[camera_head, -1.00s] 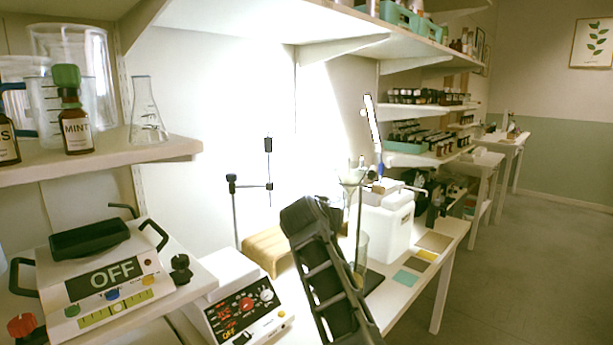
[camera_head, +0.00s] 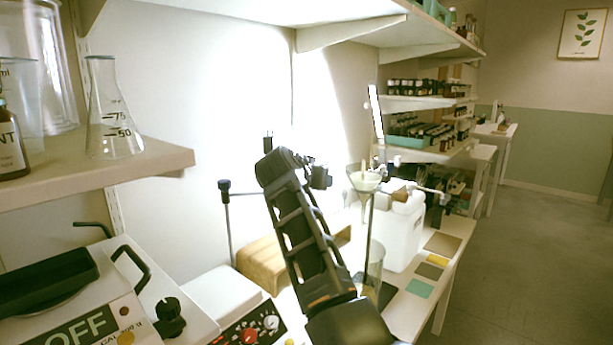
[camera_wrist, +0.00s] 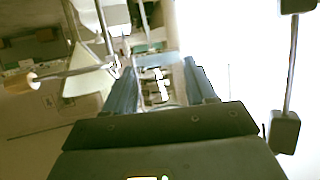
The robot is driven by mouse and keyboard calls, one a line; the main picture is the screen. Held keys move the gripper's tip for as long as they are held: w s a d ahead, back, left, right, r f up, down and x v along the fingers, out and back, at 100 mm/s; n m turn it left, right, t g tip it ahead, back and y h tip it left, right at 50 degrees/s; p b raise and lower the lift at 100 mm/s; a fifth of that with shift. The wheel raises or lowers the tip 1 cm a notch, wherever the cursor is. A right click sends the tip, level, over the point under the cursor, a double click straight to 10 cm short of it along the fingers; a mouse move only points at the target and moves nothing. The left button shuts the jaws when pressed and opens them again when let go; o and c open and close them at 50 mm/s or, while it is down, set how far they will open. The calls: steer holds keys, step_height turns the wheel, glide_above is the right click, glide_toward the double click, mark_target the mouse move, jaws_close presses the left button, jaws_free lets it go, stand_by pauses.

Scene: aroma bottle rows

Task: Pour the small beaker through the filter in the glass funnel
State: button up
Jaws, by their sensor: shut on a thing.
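The glass funnel (camera_head: 364,182) stands upright at the middle right in the head view, with a pale filter in its mouth. Its long stem runs down towards a tall clear glass vessel (camera_head: 372,265). My gripper (camera_head: 318,178) is left of the funnel at about its height in the picture, apart from it and partly hidden by my dark arm. In the wrist view my gripper's blue fingers (camera_wrist: 158,70) are shut on the small beaker (camera_wrist: 160,88), whose clear outline shows faintly between them. Its contents and tilt cannot be made out.
A black stand (camera_head: 228,230) and a wooden block (camera_head: 265,262) are left of my arm. A white container (camera_head: 402,235) is behind the funnel. A hotplate marked OFF (camera_head: 95,320) and a shelf with a conical flask (camera_head: 112,120) are at left. Floor is clear at right.

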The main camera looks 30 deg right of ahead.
mark_target(326, 163)
steer(key=shift+w, duration=0.1)
steer(key=shift+s+d+r+m+y+p, duration=0.25)
steer(key=shift+d+r+m+y+p, duration=0.2)
steer(key=shift+m, duration=0.25)
steer(key=shift+s+d+r+y+p, duration=0.1)
steer(key=shift+d+r+y+p, duration=0.15)
steer(key=shift+r+p, duration=0.4)
steer(key=shift+r+t, duration=0.3)
steer(key=shift+r, duration=0.1)
steer(key=shift+s+d+r+m+p, duration=0.15)
steer(key=shift+r+m+p, duration=0.25)
steer(key=shift+r, duration=0.3)
steer(key=shift+d+r+y+p, duration=0.1)
steer(key=shift+r+y+p, duration=0.3)
steer(key=shift+r, duration=0.25)
steer(key=shift+r, duration=0.1)
steer(key=shift+s+d+r+m, duration=0.15)
steer(key=shift+d+r+m, duration=0.1)
steer(key=shift+r+m, duration=0.2)
steer(key=shift+d+r+y, duration=0.1)
steer(key=shift+r+y, duration=0.15)
steer(key=shift+y, duration=0.05)
